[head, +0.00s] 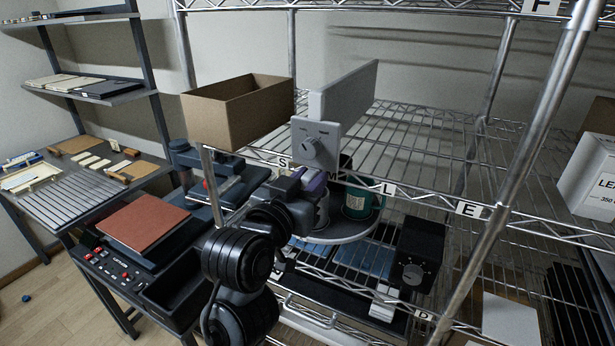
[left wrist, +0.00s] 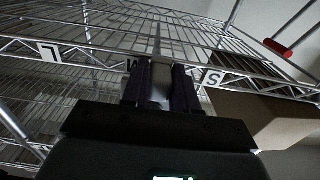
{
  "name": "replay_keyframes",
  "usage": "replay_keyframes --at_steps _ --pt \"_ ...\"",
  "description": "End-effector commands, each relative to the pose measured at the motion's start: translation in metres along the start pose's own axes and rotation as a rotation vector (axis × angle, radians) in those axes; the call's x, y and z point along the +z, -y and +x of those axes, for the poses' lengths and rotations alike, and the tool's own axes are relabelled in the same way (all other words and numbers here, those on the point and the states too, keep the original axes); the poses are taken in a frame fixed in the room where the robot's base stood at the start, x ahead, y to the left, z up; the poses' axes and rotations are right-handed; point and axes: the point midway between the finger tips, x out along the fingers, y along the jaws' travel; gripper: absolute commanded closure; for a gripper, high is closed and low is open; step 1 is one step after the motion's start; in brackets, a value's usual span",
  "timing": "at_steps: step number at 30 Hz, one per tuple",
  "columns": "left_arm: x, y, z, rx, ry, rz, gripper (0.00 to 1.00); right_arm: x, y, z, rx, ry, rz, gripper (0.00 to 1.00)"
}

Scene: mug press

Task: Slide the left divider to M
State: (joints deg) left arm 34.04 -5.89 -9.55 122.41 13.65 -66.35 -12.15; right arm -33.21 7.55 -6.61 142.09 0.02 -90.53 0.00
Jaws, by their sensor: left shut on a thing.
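The left divider (head: 344,88) is a light grey upright panel on the wire shelf. My left gripper (head: 312,180), with purple fingers, is shut on the lower part of the divider's front. In the left wrist view the gripper (left wrist: 160,85) has the pale divider (left wrist: 158,70) between its fingers, with M (left wrist: 131,65) close beside and S (left wrist: 213,78) farther right. My right gripper is not in view.
An open cardboard box (head: 238,112) stands left of the divider. The shelf (head: 430,150) right of it is clear, past the L label (head: 388,189) and E label (head: 467,209). Below are a green mug (head: 358,202) and a black box with a dial (head: 418,252).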

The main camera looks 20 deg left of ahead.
Motion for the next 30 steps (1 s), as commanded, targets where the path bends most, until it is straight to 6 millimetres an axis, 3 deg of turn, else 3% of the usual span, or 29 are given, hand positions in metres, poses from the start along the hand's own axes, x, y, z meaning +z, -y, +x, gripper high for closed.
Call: replay_keyframes --at_steps 11,12,15,25,30 --pt "0.0 0.001 0.0 -0.003 -0.001 -0.003 1.0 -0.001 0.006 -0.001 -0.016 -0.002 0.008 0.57" --pt "0.0 0.001 0.0 -0.003 -0.001 -0.003 0.66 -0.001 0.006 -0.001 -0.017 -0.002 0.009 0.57" --pt "0.0 0.001 0.0 -0.002 0.0 -0.002 0.51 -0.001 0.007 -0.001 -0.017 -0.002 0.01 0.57" --pt "0.001 0.001 -0.001 -0.003 0.0 -0.002 0.51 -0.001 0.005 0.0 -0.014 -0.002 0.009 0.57" --pt "0.001 0.002 -0.014 -0.004 -0.003 0.0 0.51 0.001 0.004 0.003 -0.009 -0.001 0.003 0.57"
